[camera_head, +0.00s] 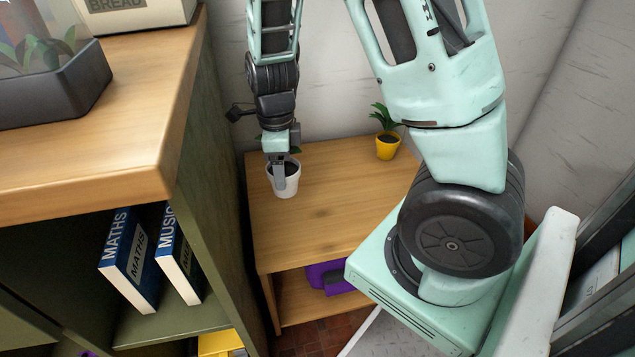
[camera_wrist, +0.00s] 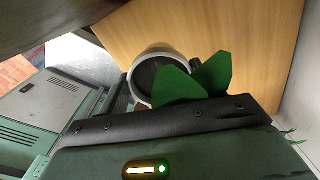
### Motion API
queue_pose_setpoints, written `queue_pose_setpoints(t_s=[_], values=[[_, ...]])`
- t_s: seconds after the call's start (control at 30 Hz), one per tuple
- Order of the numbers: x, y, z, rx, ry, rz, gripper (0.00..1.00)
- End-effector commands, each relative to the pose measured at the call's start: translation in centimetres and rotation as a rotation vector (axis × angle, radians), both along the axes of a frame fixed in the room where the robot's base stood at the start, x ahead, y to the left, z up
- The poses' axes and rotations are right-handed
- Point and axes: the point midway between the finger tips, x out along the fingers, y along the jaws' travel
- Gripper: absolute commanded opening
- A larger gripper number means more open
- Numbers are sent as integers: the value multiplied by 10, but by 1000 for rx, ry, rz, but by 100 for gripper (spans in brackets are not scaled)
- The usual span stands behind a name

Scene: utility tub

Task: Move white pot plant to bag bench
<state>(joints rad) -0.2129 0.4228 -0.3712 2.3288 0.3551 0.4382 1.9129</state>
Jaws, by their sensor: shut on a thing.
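The white pot plant (camera_head: 291,189) is at the left part of the wooden bench (camera_head: 325,215), which has a purple bag (camera_head: 330,278) on its lower shelf. My gripper (camera_head: 280,178) points down and is shut on the pot's rim. The pot looks upright; I cannot tell whether its base touches the bench top. Its leaves are mostly hidden behind my gripper in the head view. In the wrist view the pot (camera_wrist: 152,76) shows dark soil and green leaves, with the bench top (camera_wrist: 250,50) around it.
A yellow pot plant (camera_head: 387,147) stands at the back right of the bench. A taller wooden-topped shelf unit (camera_head: 150,150) with blue books (camera_head: 130,260) stands close on the left. Walls are behind and to the right. The bench's middle is clear.

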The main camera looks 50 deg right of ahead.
Motion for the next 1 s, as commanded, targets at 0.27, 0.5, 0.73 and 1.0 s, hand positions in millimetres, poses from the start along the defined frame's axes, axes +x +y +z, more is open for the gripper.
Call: queue_pose_setpoints(t_s=[0.27, 0.5, 0.73, 1.0], values=[[-1, 0, -53, 1, 4, -1, 36], [-1, 0, -76, 1, 4, 0, 36], [0, 0, -97, 1, 1, 1, 36], [0, 0, -98, 1, 1, 1, 36]])
